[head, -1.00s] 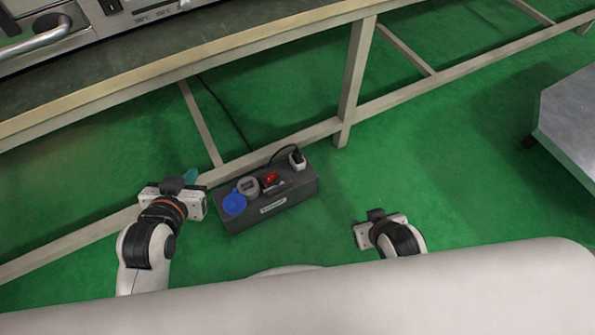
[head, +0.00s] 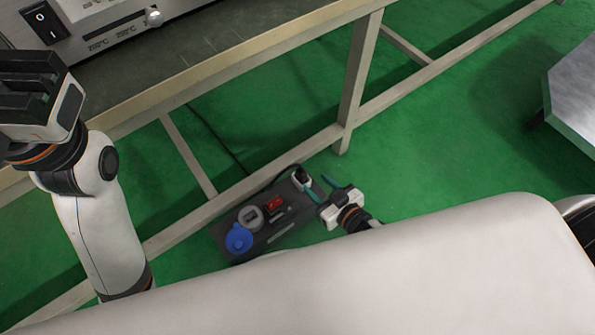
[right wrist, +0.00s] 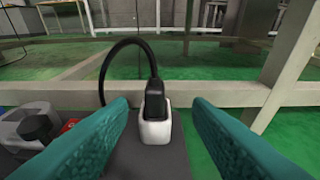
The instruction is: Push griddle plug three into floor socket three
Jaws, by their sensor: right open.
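A dark grey floor socket box (head: 285,236) lies on the green floor by the bench's lower rail. At its far right end stands an upright black-and-white plug (head: 301,181), also in the right wrist view (right wrist: 155,128), with a black cable looping from its top. How deep it sits in its socket cannot be told. My right gripper (head: 320,187) is open, just right of the plug. In the right wrist view its teal fingers (right wrist: 158,103) stand apart either side of the plug, with visible gaps. My left gripper (head: 38,95) is raised at the left; its fingertips cannot be made out.
The box also carries a blue round cap (head: 239,240), a grey round cover (head: 250,217) and a red switch (head: 275,204). The bench leg (head: 357,85) and lower rail (head: 240,182) stand behind the box. A metal-topped table (head: 575,100) is at the right.

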